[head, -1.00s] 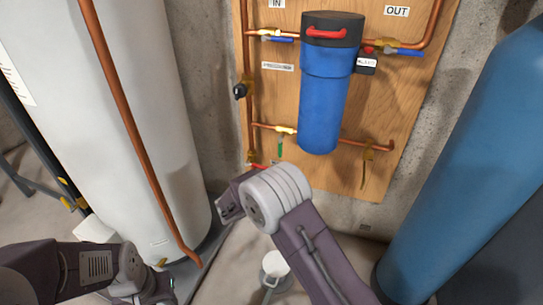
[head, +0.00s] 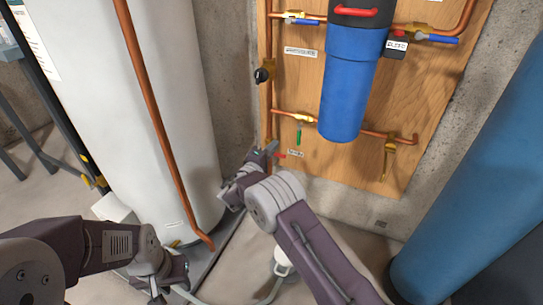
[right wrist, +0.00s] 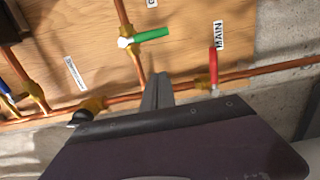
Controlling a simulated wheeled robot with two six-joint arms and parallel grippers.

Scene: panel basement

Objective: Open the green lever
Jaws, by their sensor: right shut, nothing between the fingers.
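The green lever (head: 299,136) hangs down from a brass valve on the lower horizontal copper pipe of the wooden board. In the right wrist view the green lever (right wrist: 152,34) points right, crosswise to its pipe, beyond the fingertips. My right gripper (head: 268,149) is left of and a little below the lever in the head view, apart from it. In the right wrist view its fingers (right wrist: 157,90) are together and empty. My left gripper (head: 165,286) is low at the left, near the white tank's foot; its fingers are too unclear to judge.
A red lever (right wrist: 213,68) beside a MAIN label is close to my right fingers. A blue filter housing (head: 352,85) hangs above right of the green lever. A white tank (head: 130,120) stands left, a blue tank (head: 470,190) right. A copper pipe (head: 150,110) crosses before the white tank.

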